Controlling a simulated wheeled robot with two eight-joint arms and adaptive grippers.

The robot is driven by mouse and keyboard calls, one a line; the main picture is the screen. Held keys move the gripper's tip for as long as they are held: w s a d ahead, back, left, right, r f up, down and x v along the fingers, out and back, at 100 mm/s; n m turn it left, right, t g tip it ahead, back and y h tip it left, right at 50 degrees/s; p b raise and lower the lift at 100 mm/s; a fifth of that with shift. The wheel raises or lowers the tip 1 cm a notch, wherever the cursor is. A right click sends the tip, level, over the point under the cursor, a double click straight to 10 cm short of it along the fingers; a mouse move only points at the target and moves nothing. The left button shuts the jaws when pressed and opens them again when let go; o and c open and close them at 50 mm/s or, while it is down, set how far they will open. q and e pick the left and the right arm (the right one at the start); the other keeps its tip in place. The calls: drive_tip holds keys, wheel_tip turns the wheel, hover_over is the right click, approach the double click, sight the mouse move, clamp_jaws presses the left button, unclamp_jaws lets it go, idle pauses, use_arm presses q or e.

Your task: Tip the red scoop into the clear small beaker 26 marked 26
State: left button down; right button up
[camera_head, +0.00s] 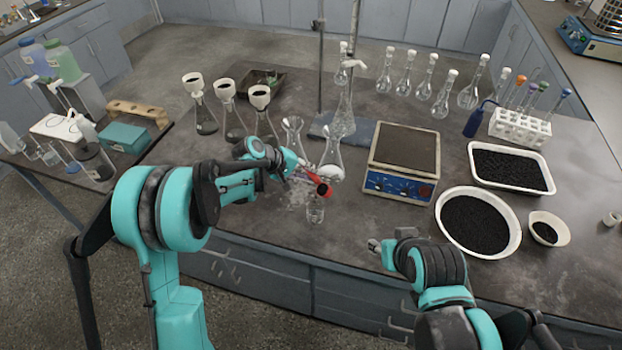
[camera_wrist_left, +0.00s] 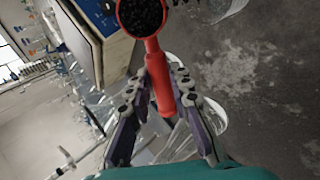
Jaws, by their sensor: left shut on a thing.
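The red scoop (camera_head: 324,190) is held by its handle in my left gripper (camera_head: 302,172). In the left wrist view the scoop (camera_wrist_left: 161,88) sits between the two fingers of the gripper (camera_wrist_left: 156,82), and its bowl is full of black granules. The clear small beaker (camera_head: 316,212) stands upright on the bench near its front edge, just below the scoop bowl in the head view. Its marking is too small to read. My right gripper (camera_head: 378,246) is by the bench's front edge, right of the beaker; its fingers do not show clearly.
Glass flasks (camera_head: 332,165) stand close behind the scoop. A balance (camera_head: 402,158) is to the right. A round bowl (camera_head: 514,238) and a white tray (camera_head: 545,173) hold black granules farther right. The bench between beaker and balance is clear.

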use_arm(q)
drive_tip(key=t+h+b, duration=0.2)
drive_tip(key=h+b, duration=0.1)
drive_tip(key=a+f+t+h+b, duration=0.1)
drive_tip(key=t+h+b, duration=0.1)
drive_tip(key=h+b, duration=0.2)
drive_tip(key=t+h+b, duration=0.1)
drive_tip(key=h+b, duration=0.3)
drive_tip(key=shift+s+a+f+t, duration=0.25)
drive_tip(key=shift+s+f+t, duration=0.1)
drive_tip(key=shift+s+t, duration=0.05)
idle(1.4)
